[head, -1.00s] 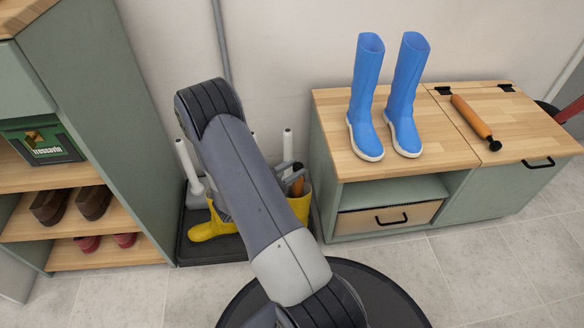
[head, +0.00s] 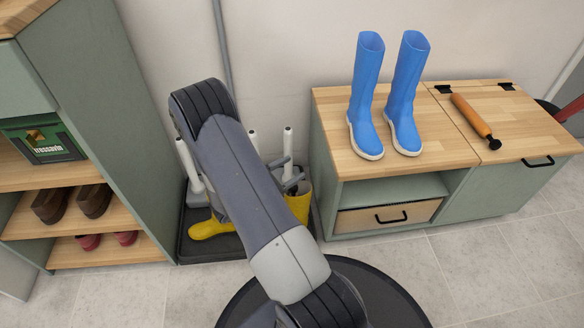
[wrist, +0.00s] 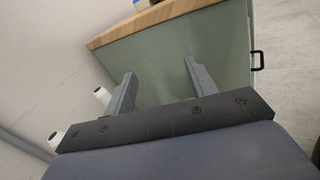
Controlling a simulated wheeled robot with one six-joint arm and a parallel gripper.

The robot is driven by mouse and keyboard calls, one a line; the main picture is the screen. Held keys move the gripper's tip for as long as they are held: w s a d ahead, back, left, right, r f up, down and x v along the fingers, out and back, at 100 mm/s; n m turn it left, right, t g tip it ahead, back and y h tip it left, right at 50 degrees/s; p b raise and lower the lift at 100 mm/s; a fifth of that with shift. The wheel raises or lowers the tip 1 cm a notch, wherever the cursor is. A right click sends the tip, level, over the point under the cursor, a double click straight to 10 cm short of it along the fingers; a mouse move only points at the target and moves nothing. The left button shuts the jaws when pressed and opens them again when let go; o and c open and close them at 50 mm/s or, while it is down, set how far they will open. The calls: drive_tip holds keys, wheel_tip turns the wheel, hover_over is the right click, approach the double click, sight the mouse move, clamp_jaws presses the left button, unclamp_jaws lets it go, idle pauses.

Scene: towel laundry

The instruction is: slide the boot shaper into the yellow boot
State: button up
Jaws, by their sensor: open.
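A yellow boot's shaft (head: 300,205) stands on the dark tray, partly behind my arm. A yellow boot foot (head: 208,228) shows left of my arm; I cannot tell whether both parts belong to one boot. My gripper (head: 290,171) is just above the shaft's opening, largely hidden by my arm. In the wrist view my gripper (wrist: 160,70) is open with nothing between its fingers. An orange boot shaper with a black knob (head: 471,117) lies on the cabinet top. No shaper shows at my gripper now; the inside of the boot is hidden.
The dark tray (head: 195,250) has several white upright posts (head: 288,141). A green cabinet (head: 325,205) stands close to its right, with two blue boots (head: 366,95) on top. A shoe shelf (head: 110,215) is close on the left. The floor in front is clear.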

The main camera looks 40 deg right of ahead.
drive_tip(key=a+p, duration=0.2)
drive_tip(key=a, duration=0.7)
drive_tip(key=shift+a+p, duration=0.35)
drive_tip(key=shift+p, duration=0.05)
drive_tip(key=shift+w+d, duration=0.1)
drive_tip(key=shift+d, duration=0.05)
drive_tip(key=d+b, duration=0.3)
drive_tip(key=d, duration=0.7)
drive_tip(key=shift+d+f+b, duration=0.1)
drive_tip(key=shift+d+b, duration=0.3)
drive_tip(key=shift+a+r+p, duration=0.1)
drive_tip(key=shift+r+p, duration=0.2)
drive_tip(key=shift+r, duration=0.75)
